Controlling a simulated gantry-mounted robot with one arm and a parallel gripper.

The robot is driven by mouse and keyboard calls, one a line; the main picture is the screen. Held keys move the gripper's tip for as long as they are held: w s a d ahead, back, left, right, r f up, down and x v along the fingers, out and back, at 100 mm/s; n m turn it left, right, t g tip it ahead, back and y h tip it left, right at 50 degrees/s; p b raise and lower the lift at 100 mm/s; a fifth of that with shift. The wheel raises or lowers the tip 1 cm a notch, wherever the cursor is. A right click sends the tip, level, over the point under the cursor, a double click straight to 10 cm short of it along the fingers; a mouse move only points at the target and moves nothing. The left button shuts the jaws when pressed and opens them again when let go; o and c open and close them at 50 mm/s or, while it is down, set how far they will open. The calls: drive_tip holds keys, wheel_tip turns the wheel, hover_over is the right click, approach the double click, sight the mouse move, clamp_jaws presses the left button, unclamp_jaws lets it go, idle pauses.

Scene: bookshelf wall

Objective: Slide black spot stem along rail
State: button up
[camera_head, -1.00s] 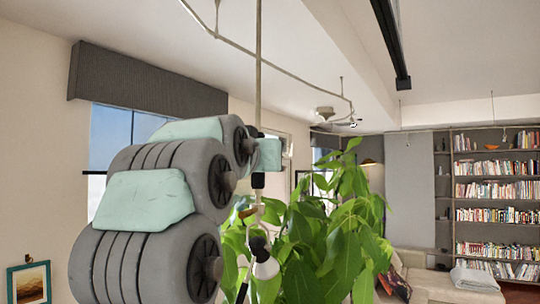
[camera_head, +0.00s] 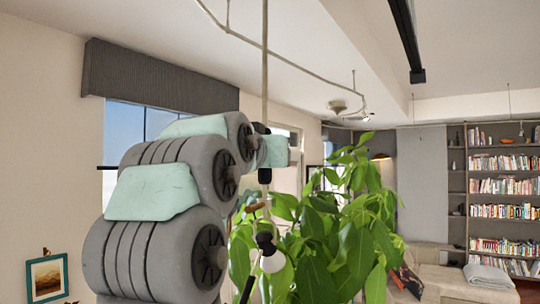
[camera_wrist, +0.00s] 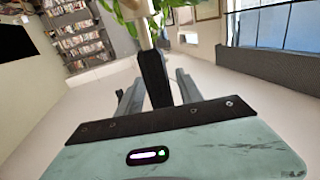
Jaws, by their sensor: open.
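The spot stem (camera_head: 264,70) is a thin pale rod hanging down from above, with a black section (camera_head: 264,176) lower down. A black lamp head with a white bulb (camera_head: 273,262) is at its lower end. The pale curved rail (camera_head: 290,71) runs under the ceiling. My gripper is at the stem in the head view, its fingers mostly hidden by my arm. In the wrist view my gripper (camera_wrist: 158,95) has its two grey fingers apart, with the black section (camera_wrist: 154,75) seen between them. I cannot tell whether either finger touches it.
A large leafy plant (camera_head: 340,235) stands close behind and right of the lamp. A black ceiling track (camera_head: 405,40) is at the upper right. A bookshelf (camera_head: 505,185) and a sofa (camera_head: 440,270) are further back. A window with a grey valance (camera_head: 160,80) is at left.

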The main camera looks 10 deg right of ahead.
drive_tip(key=shift+s, duration=0.1)
drive_tip(key=b+v, duration=0.1)
drive_tip(key=v, duration=0.9)
drive_tip(key=shift+s+b, duration=0.3)
drive_tip(key=shift+b, duration=0.05)
drive_tip(key=shift+a, duration=0.1)
